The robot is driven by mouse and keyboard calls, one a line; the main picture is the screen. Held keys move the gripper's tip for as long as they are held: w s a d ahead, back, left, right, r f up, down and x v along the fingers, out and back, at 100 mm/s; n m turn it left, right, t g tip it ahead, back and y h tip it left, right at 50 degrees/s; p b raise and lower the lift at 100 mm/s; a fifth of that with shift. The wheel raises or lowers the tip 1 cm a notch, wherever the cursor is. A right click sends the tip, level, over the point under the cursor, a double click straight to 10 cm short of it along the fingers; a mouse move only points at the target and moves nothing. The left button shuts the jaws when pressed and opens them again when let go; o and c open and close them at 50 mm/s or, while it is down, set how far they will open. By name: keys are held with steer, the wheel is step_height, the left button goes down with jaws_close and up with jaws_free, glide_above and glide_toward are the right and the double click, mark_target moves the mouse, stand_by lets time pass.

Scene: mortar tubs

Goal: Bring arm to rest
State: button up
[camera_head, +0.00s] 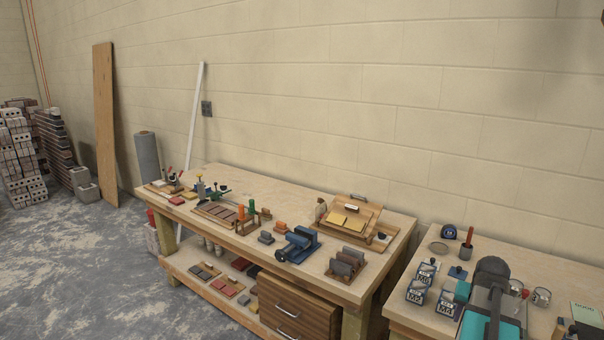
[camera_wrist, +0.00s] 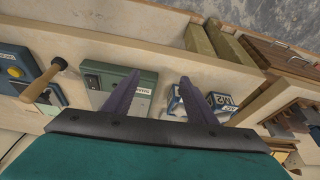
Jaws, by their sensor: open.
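My gripper (camera_wrist: 160,78) shows in the wrist view with its two dark fingers spread apart and nothing between them. Below and behind the fingers are a green box (camera_wrist: 145,88) with a label and switches and a blue-and-white labelled tub (camera_wrist: 222,100). I cannot tell how high the fingers are above them. In the head view my teal and dark grey arm is at the bottom right, over the right bench (camera_head: 570,275). The fingertips cannot be made out there.
Several labelled tubs (camera_head: 417,290) stand close to the left of my arm. The left bench (camera_head: 375,285) holds a blue vise (camera_head: 298,245). Bare floor (camera_head: 75,270) lies at left.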

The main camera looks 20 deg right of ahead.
steer(key=w+a+f+n+g+y, duration=0.1)
steer(key=w+a+f, duration=0.2)
steer(key=a+f, duration=0.35)
steer(key=w+a+f+n+y, duration=0.1)
steer(key=w+a+f+n, duration=0.1)
steer(key=w+a+f, duration=0.35)
steer(key=s+a+f+n+g+y+b, duration=0.1)
steer(key=s+a+f+n+g, duration=0.15)
steer(key=a+f, duration=0.9)
steer(key=s+a+f+n+g+y+b, duration=0.1)
steer(key=s+a+f, duration=0.2)
steer(key=a+f, duration=0.8)
steer(key=s+a+f+n+g, duration=0.1)
steer(key=s+a+f+g, duration=0.1)
steer(key=s+a+f, duration=0.3)
steer(key=s+a+f+n+g+h+b, duration=0.1)
steer(key=s+a+f, duration=0.4)
steer(key=s+a, duration=0.6)
steer(key=s+n+g, duration=0.1)
steer(key=s, duration=0.2)
steer(key=shift+s, duration=0.25)
steer(key=shift+a+f+n, duration=0.1)
steer(key=shift+n, duration=0.15)
